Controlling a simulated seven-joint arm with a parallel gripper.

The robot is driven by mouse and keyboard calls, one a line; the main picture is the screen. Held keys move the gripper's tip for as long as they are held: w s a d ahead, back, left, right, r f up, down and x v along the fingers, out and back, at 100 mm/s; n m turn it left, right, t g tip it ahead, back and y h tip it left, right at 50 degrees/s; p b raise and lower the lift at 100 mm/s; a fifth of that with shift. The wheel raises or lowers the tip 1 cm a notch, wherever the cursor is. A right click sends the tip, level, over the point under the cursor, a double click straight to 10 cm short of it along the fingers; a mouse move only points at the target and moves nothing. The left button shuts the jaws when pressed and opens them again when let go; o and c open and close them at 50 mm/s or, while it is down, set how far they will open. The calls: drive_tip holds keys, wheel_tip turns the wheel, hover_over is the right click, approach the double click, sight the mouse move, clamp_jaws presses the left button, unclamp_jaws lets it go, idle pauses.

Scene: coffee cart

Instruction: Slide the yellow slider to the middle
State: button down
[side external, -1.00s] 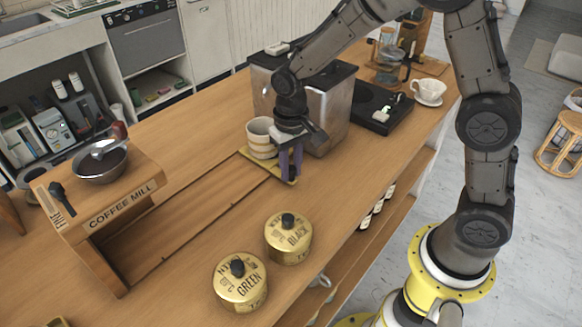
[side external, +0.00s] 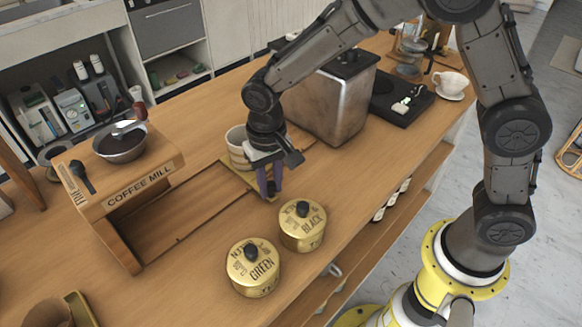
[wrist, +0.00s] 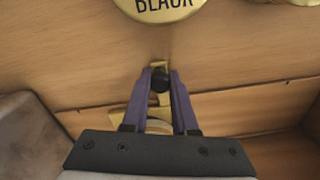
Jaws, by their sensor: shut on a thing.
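The yellow slider (side external: 236,177) is a flat plate in a groove of the wooden counter, with a striped cup (side external: 237,149) standing on it. My gripper (side external: 269,190) reaches down at the slider's front edge. In the wrist view, my gripper (wrist: 160,82) has its purple fingers shut on the slider's black knob (wrist: 160,79). Parts of the yellow slider (wrist: 121,118) show beside the fingers. My gripper hides much of the slider, and the cup partly covers it too.
The coffee mill box (side external: 140,185) stands at the groove's left end, with bare groove between it and the slider. The black tea canister (side external: 302,227) is close to my gripper at the front right. The green tea canister (side external: 252,268) stands farther forward. A metal machine (side external: 335,100) is behind right.

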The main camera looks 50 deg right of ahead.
drive_tip(key=a, duration=0.6)
drive_tip(key=shift+a+r, duration=0.1)
drive_tip(key=shift+a, duration=0.2)
drive_tip(key=c, duration=0.7)
unclamp_jaws()
wheel_tip(320, 180, up, 14)
drive_tip(key=shift+w+d, duration=0.1)
drive_tip(key=shift+d, duration=0.05)
